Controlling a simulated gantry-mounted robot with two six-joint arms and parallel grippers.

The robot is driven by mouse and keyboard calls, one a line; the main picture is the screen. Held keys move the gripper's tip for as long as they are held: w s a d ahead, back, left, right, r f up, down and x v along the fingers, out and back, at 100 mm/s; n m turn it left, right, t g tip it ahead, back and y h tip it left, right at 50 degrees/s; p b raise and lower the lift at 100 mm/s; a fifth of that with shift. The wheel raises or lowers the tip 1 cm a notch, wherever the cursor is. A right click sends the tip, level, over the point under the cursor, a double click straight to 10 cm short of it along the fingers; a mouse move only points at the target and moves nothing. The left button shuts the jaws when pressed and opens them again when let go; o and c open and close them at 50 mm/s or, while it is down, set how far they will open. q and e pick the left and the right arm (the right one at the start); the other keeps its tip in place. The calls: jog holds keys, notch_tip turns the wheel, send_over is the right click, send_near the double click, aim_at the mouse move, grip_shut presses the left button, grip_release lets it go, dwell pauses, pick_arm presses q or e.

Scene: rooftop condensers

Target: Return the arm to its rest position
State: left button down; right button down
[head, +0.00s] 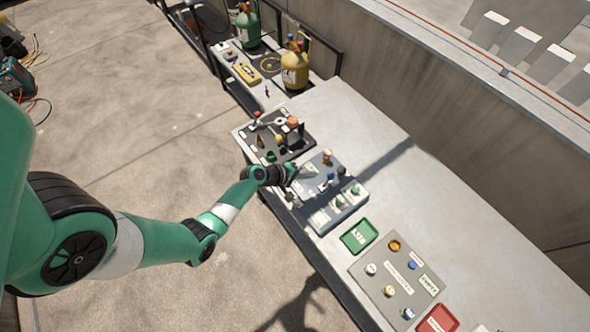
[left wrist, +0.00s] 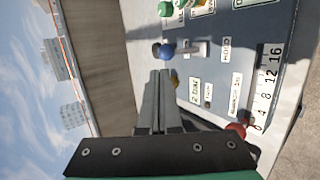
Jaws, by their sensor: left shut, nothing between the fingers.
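My left arm (head: 125,245) is green and grey and reaches in from the left of the head view, stretched out over the bench edge. Its gripper (head: 292,172) is at the near side of a grey panel box (head: 345,213) with several small knobs. In the left wrist view the gripper fingers (left wrist: 158,75) are together and hold nothing. A blue knob (left wrist: 164,51) sits just beyond the fingertips; I cannot tell whether they touch. A red knob (left wrist: 237,130) shows at the lower right. My right gripper is not in view.
A dark tray (head: 297,152) with small parts lies behind the panel. A green tray (head: 360,236), a grey mat (head: 372,283) and a red tray (head: 440,318) lie on the bench towards the front. Green (head: 247,28) and yellow (head: 295,70) cylinders stand at the back. A concrete wall bounds the right.

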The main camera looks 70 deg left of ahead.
pick_arm(q)
jog(key=p+v, duration=0.1)
jog(key=v, duration=0.5)
jog(key=shift+r, duration=0.4)
jog(key=shift+w, duration=0.15)
